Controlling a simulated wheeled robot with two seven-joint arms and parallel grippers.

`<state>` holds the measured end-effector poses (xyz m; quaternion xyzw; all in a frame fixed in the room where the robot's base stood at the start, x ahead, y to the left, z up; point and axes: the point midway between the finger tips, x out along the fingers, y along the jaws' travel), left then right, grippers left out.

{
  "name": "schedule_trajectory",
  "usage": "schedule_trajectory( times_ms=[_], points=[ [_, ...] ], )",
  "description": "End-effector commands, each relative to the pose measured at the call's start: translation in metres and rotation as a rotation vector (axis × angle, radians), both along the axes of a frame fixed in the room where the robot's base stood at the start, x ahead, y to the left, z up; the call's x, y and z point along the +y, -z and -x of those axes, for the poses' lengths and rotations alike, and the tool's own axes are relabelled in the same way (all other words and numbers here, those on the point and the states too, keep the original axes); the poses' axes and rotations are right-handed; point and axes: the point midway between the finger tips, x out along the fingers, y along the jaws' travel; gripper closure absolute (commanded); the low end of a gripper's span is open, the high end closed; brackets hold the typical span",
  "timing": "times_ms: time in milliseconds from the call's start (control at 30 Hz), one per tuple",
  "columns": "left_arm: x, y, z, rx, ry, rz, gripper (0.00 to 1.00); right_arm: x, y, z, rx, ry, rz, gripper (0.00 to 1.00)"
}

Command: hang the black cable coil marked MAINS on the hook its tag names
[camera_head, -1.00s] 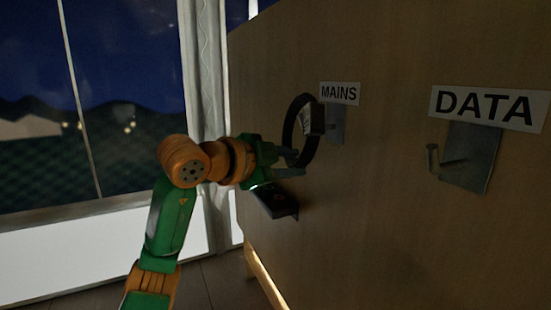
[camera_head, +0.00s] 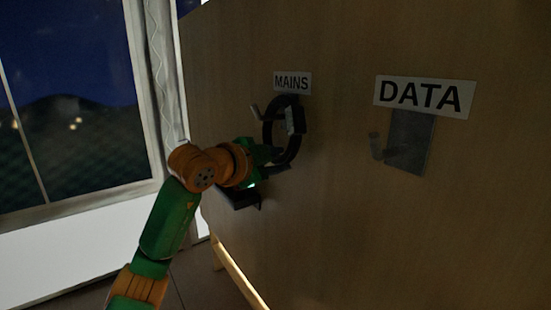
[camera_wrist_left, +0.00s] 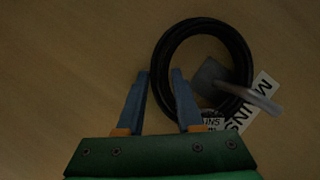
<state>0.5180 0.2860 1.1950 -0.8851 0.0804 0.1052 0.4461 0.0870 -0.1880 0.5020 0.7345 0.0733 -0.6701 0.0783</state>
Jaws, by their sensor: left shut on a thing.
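The black cable coil (camera_head: 269,146) is up against the wooden panel, under the MAINS sign (camera_head: 291,83). The metal MAINS hook (camera_head: 255,110) pokes out to the left of the coil's upper part, so the coil appears to be around it. In the left wrist view the hook (camera_wrist_left: 262,98) crosses the ring of the coil (camera_wrist_left: 243,50). My right gripper is out of view.
A second hook (camera_head: 408,142) is on the panel to the right, empty, under the DATA sign (camera_head: 424,96). A window (camera_head: 70,90) is at the left.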

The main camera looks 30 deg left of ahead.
Motion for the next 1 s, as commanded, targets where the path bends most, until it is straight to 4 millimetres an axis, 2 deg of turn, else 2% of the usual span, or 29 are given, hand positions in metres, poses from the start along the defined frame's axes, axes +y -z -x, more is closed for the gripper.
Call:
schedule_trajectory(
  times_ms=[300,333,433,467,767,1000],
  points=[
    [0.0,0.001,0.0,-0.003,0.0,0.0,1.0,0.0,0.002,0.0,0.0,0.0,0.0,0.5],
    [0.0,0.001,0.0,-0.003,0.0,0.0,0.62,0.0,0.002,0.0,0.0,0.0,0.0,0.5],
    [0.0,0.001,0.0,-0.003,0.0,0.0,0.35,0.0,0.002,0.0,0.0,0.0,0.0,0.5],
    [0.0,0.001,0.0,-0.003,0.0,0.0,0.3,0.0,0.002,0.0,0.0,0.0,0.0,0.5],
    [0.0,0.002,0.002,0.0,0.0,0.0,0.3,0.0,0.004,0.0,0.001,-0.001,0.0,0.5],
    [0.003,-0.008,0.048,-0.006,-0.001,-0.004,0.3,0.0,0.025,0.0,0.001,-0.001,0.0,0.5]
  ],
)
